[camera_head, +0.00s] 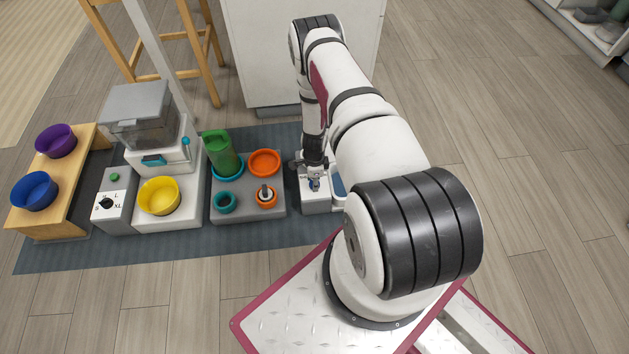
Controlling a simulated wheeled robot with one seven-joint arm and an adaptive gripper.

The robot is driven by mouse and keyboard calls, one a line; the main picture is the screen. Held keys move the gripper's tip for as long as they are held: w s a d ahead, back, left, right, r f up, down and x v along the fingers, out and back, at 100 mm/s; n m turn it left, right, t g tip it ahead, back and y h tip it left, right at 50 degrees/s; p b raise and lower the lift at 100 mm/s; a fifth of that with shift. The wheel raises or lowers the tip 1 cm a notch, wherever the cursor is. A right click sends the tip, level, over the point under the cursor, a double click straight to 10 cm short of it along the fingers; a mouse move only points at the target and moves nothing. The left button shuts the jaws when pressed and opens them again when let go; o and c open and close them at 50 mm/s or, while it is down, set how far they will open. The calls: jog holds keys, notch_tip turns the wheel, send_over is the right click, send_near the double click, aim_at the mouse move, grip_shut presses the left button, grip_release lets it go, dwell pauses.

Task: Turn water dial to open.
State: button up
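My gripper (314,176) points down over a white and grey box (318,203) on the right part of the mat. A small blue part (314,186) shows right at the fingertips; it looks like the water dial, but its marks are too small to read. I cannot tell whether the fingers touch it, or whether they are open or shut. A light blue basin (338,184) shows beside the box, partly hidden by my arm.
A grey tray (247,213) with green, teal and orange pieces is left of the box. Further left are a feeder (140,115), yellow bowl (159,196), black selector dial (106,203) and wooden stand (60,218). A white cabinet (260,60) stands behind.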

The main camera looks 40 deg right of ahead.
jog(key=shift+m, duration=0.4)
jog(key=m+b, duration=0.2)
jog(key=m, duration=0.1)
jog(key=shift+m, duration=0.3)
jog(key=m+b, duration=0.1)
jog(key=m, duration=0.3)
jog(key=shift+m, duration=0.3)
jog(key=m+b, duration=0.1)
jog(key=m, duration=0.3)
jog(key=shift+m, duration=2.4)
jog(key=o, duration=1.2)
jog(key=shift+c, duration=0.2)
jog(key=shift+r, duration=0.1)
